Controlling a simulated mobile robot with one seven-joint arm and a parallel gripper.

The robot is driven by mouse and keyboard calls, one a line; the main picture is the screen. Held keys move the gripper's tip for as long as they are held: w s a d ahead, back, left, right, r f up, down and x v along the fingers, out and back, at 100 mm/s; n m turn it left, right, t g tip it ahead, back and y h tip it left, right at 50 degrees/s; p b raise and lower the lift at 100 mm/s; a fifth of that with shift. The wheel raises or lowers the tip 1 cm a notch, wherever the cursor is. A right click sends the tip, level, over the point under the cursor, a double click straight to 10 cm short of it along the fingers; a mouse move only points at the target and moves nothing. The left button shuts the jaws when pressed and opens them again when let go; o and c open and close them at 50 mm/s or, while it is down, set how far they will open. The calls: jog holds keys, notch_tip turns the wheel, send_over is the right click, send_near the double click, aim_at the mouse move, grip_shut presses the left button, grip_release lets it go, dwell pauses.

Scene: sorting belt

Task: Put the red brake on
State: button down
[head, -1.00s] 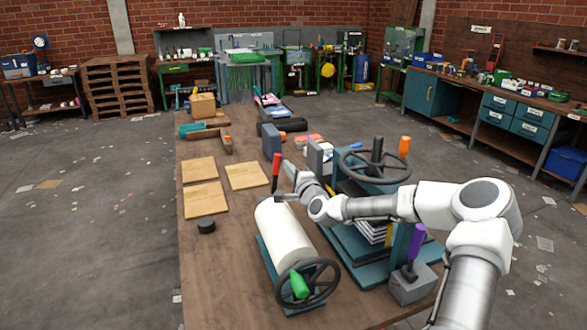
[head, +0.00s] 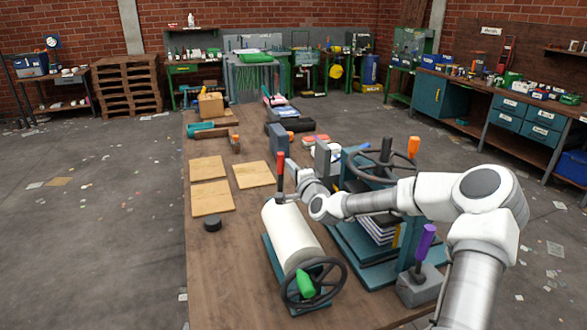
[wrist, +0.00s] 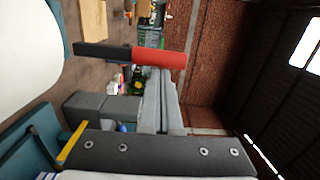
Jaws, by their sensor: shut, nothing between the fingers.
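The red brake is a lever with a red grip (head: 281,163) on a dark shaft. It stands nearly upright at the far end of the cream roller (head: 291,236). In the wrist view the red grip (wrist: 160,57) lies across the picture. My gripper (head: 292,165) is just right of the lever in the head view. Its grey fingers (wrist: 162,76) are together and empty, with their tips at the red grip. I cannot tell if they touch it. The lever's foot is hidden in the wrist view.
A handwheel with a green knob (head: 305,283) is at the roller's near end. A teal press with a dark wheel (head: 372,165) and a purple-handled lever (head: 426,241) stand to the right. Wooden squares (head: 212,199) and a black puck (head: 212,224) lie left.

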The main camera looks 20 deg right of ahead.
jog(key=shift+a+n+b, duration=0.45)
jog(key=shift+a+n, duration=0.25)
jog(key=shift+a, duration=0.1)
jog(key=a+f+n+b, duration=0.4)
jog(key=a+n+b, duration=0.2)
jog(key=b, duration=0.4)
jog(key=a+f+n+h+b, duration=0.1)
jog(key=a+f+n+b, duration=0.4)
jog(key=n+b, duration=0.4)
jog(key=shift+a+f+g+b, duration=0.2)
jog(key=shift+a+g+b, duration=0.1)
jog(key=shift+a+b, duration=0.5)
